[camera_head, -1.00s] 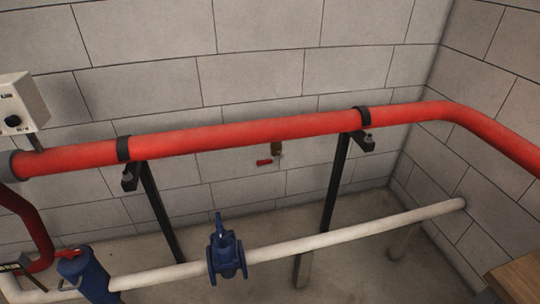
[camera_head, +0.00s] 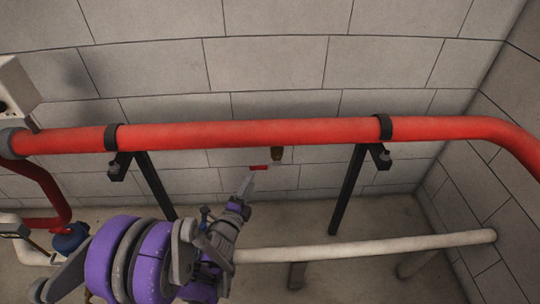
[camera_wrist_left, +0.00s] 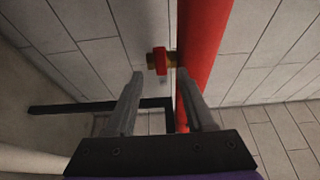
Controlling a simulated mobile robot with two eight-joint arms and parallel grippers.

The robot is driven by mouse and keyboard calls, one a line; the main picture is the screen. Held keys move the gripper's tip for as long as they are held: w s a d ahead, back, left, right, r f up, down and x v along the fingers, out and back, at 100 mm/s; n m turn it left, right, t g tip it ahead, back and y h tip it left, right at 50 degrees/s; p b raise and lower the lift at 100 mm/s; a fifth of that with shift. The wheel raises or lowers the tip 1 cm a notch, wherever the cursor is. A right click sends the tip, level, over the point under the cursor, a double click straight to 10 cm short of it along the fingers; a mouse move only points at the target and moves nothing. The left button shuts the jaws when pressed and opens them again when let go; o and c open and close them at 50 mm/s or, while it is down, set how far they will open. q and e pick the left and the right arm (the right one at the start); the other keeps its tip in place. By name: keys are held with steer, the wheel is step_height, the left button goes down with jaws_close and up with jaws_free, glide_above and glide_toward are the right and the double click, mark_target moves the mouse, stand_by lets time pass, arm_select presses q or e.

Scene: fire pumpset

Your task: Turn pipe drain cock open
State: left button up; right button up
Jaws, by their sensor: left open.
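The drain cock (camera_head: 277,154) is a small brass fitting just under the red pipe (camera_head: 220,134), with a short red handle (camera_head: 259,168) pointing left. My left gripper (camera_head: 246,184) reaches up from below, its fingertips just below the handle in the head view. In the left wrist view the gripper (camera_wrist_left: 158,84) is open and empty. The red handle (camera_wrist_left: 160,61) shows beyond the fingertips, roughly between them, and the brass body (camera_wrist_left: 173,59) is beside the red pipe (camera_wrist_left: 203,45). Whether a finger touches the handle cannot be told. My right gripper is not in view.
Black supports (camera_head: 347,190) hold the red pipe in front of a grey block wall (camera_head: 270,65). A white pipe (camera_head: 370,247) runs low across the floor. A grey box (camera_head: 14,90) is on the far left, and a blue part (camera_head: 70,237) is low left.

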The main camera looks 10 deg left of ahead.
mark_target(258, 167)
arm_select(q)
steer(key=w, duration=0.7)
steer(key=w+d, duration=0.1)
steer(key=w, duration=0.2)
steer(key=shift+w, duration=0.15)
jaws_close()
stand_by(1.1)
